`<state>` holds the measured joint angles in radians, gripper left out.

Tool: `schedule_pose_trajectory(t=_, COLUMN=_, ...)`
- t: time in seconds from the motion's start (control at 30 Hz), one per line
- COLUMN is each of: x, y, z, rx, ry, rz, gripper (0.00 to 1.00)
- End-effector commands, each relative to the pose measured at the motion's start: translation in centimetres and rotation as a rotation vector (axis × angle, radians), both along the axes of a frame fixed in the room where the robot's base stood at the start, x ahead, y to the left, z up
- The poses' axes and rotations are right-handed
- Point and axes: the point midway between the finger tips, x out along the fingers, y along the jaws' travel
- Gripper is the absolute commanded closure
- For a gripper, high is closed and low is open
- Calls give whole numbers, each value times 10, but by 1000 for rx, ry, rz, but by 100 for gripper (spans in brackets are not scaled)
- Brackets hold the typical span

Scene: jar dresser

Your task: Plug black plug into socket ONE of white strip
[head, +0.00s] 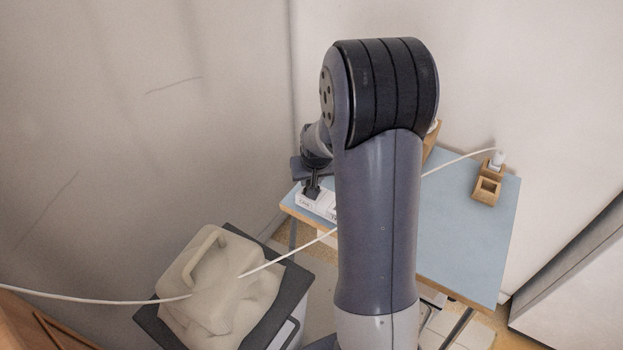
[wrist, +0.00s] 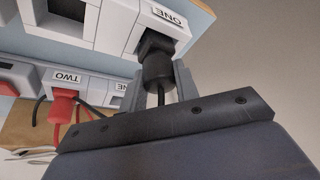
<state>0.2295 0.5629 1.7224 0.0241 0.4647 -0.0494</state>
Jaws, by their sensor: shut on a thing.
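The white strip (head: 312,203) lies at the left corner of the blue table in the head view, partly behind my arm. In the wrist view, its socket housing (wrist: 117,25) carries a ONE label (wrist: 167,14). The black plug (wrist: 158,65) is at the socket beside that label, its head against or in the socket. How deep it sits cannot be told. My gripper (wrist: 155,92) is shut on the black plug, one finger on each side. In the head view, my gripper (head: 312,186) is above the strip.
Another strip (wrist: 92,85) has a red plug (wrist: 63,104) at its TWO label and a dark cable nearby. A white plug (head: 497,158) stands by a wooden holder (head: 487,190) on the table (head: 455,240). A white cord crosses behind my arm.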

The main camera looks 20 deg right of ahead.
Motion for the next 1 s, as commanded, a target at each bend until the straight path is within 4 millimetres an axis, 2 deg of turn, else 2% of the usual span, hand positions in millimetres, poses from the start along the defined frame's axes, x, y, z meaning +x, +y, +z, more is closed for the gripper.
schedule_pose_trajectory(t=0.4, x=0, y=0, z=-8, rx=0, ry=-1, rz=0, gripper=94)
schedule_pose_trajectory(t=0.43, x=0, y=0, z=-7, rx=0, ry=-1, rz=0, gripper=69)
schedule_pose_trajectory(t=0.6, x=0, y=0, z=-7, rx=0, ry=-1, rz=0, gripper=55)
schedule_pose_trajectory(t=0.7, x=0, y=0, z=-7, rx=0, ry=-1, rz=0, gripper=49)
schedule_pose_trajectory(t=1.0, x=0, y=0, z=-3, rx=0, ry=-1, rz=0, gripper=49)
